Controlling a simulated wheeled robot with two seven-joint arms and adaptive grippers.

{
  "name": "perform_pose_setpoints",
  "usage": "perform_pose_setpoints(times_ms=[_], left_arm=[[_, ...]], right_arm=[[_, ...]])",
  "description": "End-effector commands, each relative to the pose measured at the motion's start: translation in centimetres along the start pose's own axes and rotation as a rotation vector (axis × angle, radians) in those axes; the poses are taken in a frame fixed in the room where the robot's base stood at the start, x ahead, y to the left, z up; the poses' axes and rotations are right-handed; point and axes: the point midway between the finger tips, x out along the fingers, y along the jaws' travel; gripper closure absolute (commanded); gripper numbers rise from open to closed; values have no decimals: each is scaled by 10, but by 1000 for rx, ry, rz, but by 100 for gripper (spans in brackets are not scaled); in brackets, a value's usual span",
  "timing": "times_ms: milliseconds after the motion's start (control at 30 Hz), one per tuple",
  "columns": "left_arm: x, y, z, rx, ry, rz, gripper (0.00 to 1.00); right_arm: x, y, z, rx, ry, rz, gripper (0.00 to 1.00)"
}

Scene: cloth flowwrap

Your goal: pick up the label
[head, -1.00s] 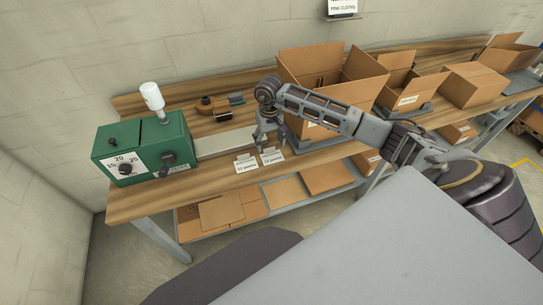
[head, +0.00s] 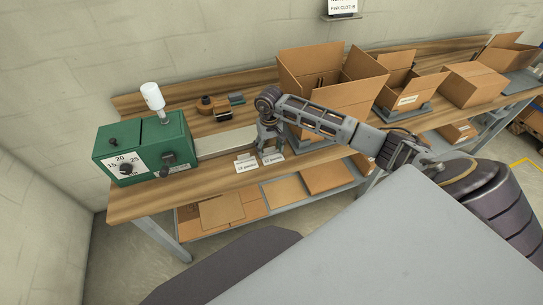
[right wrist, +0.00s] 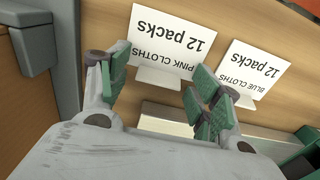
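Two white label cards stand on the bench's front edge. In the right wrist view, upside down, the pink cloths label (right wrist: 165,45) is at left centre and the blue cloths label (right wrist: 247,70) is right of it. In the head view they are the right card (head: 273,158) and the left card (head: 246,165). My right gripper (head: 270,147) is just behind the right card. In the right wrist view its green-padded fingers (right wrist: 157,82) are spread, with the pink label's base and stand between and beyond them. Contact cannot be told. My left gripper is not in view.
A green machine (head: 145,150) with a dial and white-topped post stands at the bench's left end. A pale strip (head: 226,142) runs beside it. An open cardboard box (head: 327,75) stands close right of my gripper. More boxes (head: 475,84) line the bench.

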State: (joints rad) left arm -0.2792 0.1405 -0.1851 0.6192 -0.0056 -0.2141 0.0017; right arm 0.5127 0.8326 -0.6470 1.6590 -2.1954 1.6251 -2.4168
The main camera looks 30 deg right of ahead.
Motion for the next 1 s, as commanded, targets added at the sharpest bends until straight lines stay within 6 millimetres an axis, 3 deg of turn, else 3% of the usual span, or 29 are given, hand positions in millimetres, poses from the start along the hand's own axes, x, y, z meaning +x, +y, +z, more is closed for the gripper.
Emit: perform_pose_setpoints(times_ms=[33, 200, 667, 1000], left_arm=[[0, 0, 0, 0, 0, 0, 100], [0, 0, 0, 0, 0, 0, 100], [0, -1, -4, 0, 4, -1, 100], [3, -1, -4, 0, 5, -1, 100]], right_arm=[[0, 0, 0, 0, 0, 0, 47], [0, 0, 0, 0, 0, 0, 66], [-3, 0, 0, 0, 1, 0, 66], [-36, 1, -2, 1, 4, 1, 66]])
